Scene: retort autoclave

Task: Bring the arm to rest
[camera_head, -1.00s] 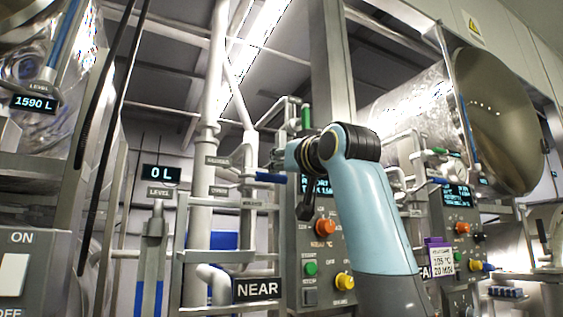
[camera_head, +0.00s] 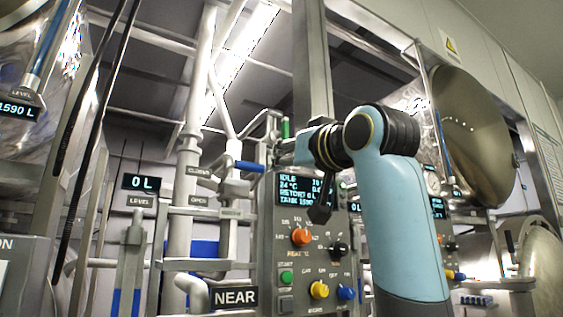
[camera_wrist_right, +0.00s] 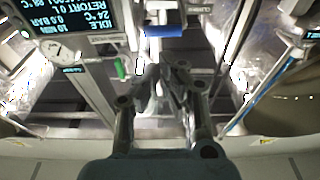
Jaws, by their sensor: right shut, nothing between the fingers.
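My right arm, light blue with black joints, rises from the bottom right in the head view and bends at the top. My right gripper (camera_head: 319,211) is small and dark there, hanging in front of the grey control panel (camera_head: 268,240). In the right wrist view, the gripper (camera_wrist_right: 165,78) is shut with nothing between its fingers. I cannot tell how far its tips are from the panel. My left gripper is not in view.
The panel's display (camera_head: 305,190) reads IDLE and 24 °C. An orange knob (camera_head: 300,237) and several other controls sit below it. White pipes (camera_head: 187,180) and a NEAR sign (camera_head: 234,297) stand left. A large round metal door (camera_head: 470,130) is at right.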

